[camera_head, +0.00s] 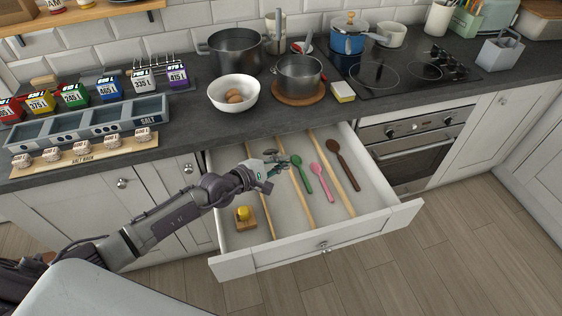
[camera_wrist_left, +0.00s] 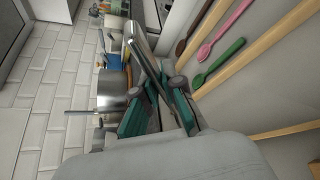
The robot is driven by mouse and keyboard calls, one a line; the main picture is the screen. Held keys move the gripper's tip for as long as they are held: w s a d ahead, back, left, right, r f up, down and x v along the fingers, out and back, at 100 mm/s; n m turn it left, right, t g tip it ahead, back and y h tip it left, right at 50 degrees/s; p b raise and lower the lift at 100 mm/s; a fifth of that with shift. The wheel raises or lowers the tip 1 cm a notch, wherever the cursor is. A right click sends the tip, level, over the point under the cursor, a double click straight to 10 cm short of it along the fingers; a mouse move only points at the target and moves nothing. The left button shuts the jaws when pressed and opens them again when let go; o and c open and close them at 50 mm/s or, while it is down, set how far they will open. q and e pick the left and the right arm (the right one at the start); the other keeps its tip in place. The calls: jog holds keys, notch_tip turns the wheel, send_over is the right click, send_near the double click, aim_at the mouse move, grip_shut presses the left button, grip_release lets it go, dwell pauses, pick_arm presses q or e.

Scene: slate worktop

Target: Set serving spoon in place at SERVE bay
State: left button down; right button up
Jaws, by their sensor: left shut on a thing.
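My left gripper (camera_head: 274,164) hangs over the open drawer (camera_head: 262,256), above its back middle part. It is shut on a long shiny metal utensil, which looks like the serving spoon (camera_wrist_left: 148,58). In the left wrist view it sticks out between the green-padded fingers (camera_wrist_left: 158,112); its far end is hard to make out. A green spoon (camera_head: 303,175), a pink spoon (camera_head: 321,183) and a brown spoon (camera_head: 340,163) lie in the drawer to the right of the gripper, apart from it. I cannot read a SERVE label. My right gripper is out of view.
Wooden dividers (camera_head: 298,186) split the drawer. A wooden block with a yellow thing (camera_head: 243,214) sits in its left part. On the worktop are a white bowl of eggs (camera_head: 234,105), a steel pot (camera_head: 299,76), a sponge (camera_head: 343,92) and a grey bin rack (camera_head: 88,128).

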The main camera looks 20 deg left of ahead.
pick_arm(q)
jog(key=shift+f+b, duration=2.25)
jog(key=shift+f, duration=0.45)
jog(key=c, duration=1.2)
grip_release()
jog(key=v, duration=1.2)
